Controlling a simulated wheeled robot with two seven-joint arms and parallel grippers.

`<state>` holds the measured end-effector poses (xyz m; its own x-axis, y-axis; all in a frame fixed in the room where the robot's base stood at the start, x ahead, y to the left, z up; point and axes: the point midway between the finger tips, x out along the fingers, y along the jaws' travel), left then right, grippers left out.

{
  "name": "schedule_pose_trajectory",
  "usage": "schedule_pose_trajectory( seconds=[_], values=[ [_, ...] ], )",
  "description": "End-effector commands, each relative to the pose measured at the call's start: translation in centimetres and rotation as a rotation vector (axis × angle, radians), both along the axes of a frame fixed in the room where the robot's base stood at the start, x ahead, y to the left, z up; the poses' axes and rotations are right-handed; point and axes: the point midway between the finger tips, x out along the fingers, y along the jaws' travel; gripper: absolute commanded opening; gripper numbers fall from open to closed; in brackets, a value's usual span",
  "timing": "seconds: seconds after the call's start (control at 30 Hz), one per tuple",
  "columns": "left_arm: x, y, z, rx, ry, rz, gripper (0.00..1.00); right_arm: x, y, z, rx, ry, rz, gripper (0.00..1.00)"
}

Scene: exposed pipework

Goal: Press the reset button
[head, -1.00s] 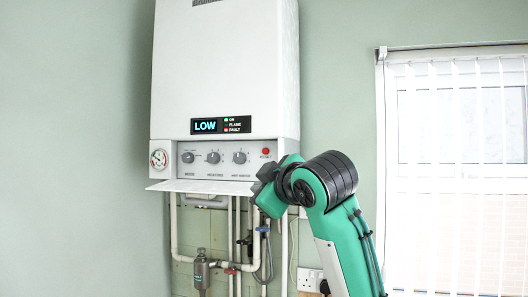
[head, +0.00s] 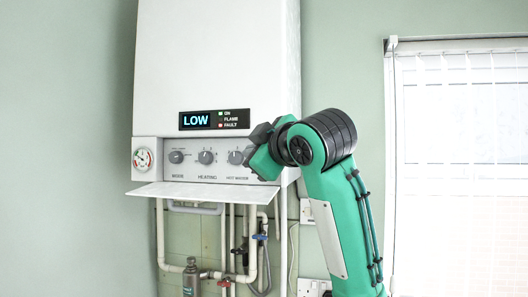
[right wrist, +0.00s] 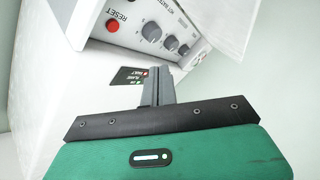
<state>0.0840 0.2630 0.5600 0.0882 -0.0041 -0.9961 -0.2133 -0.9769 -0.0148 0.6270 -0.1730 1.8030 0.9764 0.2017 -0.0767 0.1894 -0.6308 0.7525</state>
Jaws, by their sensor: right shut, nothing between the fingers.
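The red reset button (right wrist: 113,24) shows in the right wrist view on the boiler's grey control panel (right wrist: 136,22), beside the "RESET" lettering. In the head view the button is hidden behind my right gripper (head: 260,133). My right gripper is at the right end of the panel, with its grey fingers (right wrist: 160,72) shut and empty. In the right wrist view the fingertips are below and right of the button, apart from it in the picture. I cannot tell their exact distance from the panel. My left gripper is not in view.
The white boiler (head: 217,60) has a display (head: 196,120) reading LOW, with a red light beside FAULT. Several knobs (head: 206,157) and a gauge (head: 143,158) sit left of my gripper. An open flap (head: 195,192) juts out below the panel, above pipes (head: 160,235).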

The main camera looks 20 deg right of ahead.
Motion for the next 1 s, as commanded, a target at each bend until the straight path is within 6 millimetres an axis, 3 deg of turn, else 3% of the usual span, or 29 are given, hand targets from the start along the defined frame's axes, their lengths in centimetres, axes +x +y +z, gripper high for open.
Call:
schedule_pose_trajectory(
  seconds=[0.5,1.0],
  values=[
    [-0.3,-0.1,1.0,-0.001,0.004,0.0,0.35,5.5,-3.8,0.0,0.001,0.001,-0.001,0.0],
    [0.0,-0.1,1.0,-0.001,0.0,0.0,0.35,6.4,-4.4,0.0,0.001,-0.001,-0.001,0.0]
  ],
)
